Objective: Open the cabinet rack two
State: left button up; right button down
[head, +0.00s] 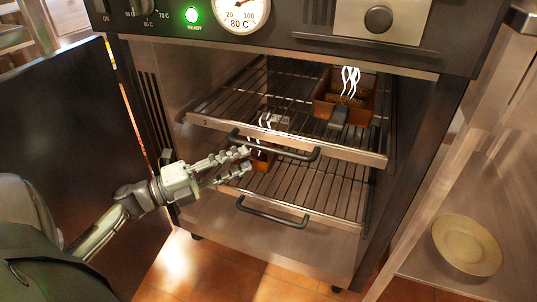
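The cabinet (290,240) stands open and holds two wire racks. The upper rack (275,100) has a dark bar handle (290,152) on its metal front edge. The lower rack (315,190) has a similar handle (270,213) on its front. My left gripper (247,160) reaches in from the left, fingers apart, close to the left end of the upper handle. It holds nothing that I can see; whether it touches the handle is unclear. My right gripper is out of view.
A brown-red dish (325,105) with white wavy lines above it sits on the upper rack. A smaller one (262,161) is partly hidden below. The dark cabinet door (75,120) is swung open at left. A plate (466,244) lies on a shelf at right.

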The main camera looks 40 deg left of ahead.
aim_at(265, 151)
pick_arm(q)
jog(key=x, duration=0.7)
jog(key=shift+w+b, duration=0.25)
jog(key=shift+b, duration=0.05)
grip_shut()
